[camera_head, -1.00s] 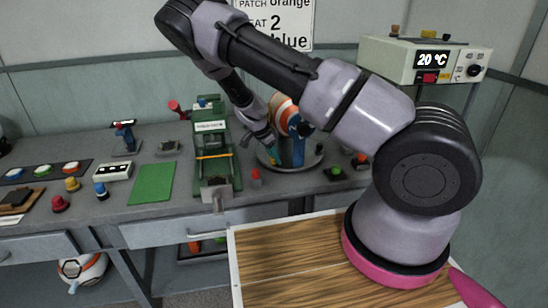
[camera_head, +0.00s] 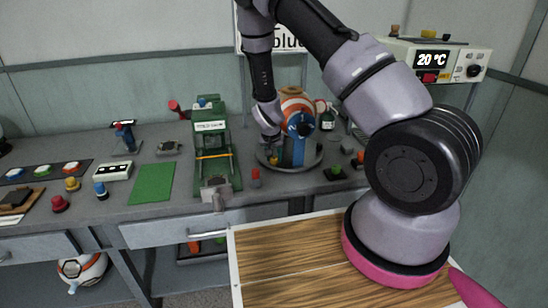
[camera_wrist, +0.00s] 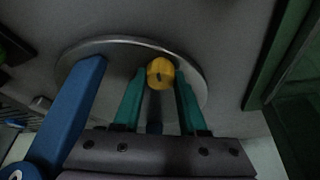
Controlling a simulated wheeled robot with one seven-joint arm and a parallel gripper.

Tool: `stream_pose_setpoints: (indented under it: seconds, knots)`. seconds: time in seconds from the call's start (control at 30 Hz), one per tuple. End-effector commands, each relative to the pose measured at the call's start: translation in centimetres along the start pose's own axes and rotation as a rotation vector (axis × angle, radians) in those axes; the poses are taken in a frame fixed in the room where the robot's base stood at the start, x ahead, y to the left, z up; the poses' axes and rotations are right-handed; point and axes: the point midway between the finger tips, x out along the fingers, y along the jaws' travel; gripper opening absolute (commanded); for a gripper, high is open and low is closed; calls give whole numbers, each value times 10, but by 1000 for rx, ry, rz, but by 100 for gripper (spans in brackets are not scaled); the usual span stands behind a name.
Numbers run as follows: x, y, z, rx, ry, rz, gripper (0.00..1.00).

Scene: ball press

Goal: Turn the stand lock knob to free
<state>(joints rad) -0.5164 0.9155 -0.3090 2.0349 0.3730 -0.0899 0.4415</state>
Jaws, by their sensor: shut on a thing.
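The yellow stand lock knob (camera_wrist: 160,73) sits on the round grey base of the stand (camera_wrist: 110,45) in the wrist view, with a small dark mark on its face. My gripper (camera_wrist: 161,82) has its two teal fingers on either side of the knob and is shut on it. In the head view my gripper (camera_head: 272,150) points down at the left part of the stand base (camera_head: 310,163). The stand's blue upright (camera_head: 299,150) holds an orange and white ball (camera_head: 297,104); this blue part also shows close to the left of the fingers in the wrist view (camera_wrist: 72,110).
The green press (camera_head: 212,145) stands just left of the stand. A red-topped piece (camera_head: 255,178) is in front, between them. A green mat (camera_head: 152,183) and several coloured buttons lie further left.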

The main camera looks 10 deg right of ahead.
Motion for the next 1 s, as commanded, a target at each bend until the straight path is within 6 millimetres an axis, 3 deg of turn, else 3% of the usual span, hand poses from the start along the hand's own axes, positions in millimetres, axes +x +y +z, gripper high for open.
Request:
stream_pose_setpoints:
  seconds: [0.4,0.93,0.97,1.0]
  knots:
    - [0,0,-1,-159,2,-67,0]
    - [0,0,-1,-177,2,-74,0]
    - [0,0,-1,-177,1,-73,53]
    - [0,0,-1,-177,1,-73,68]
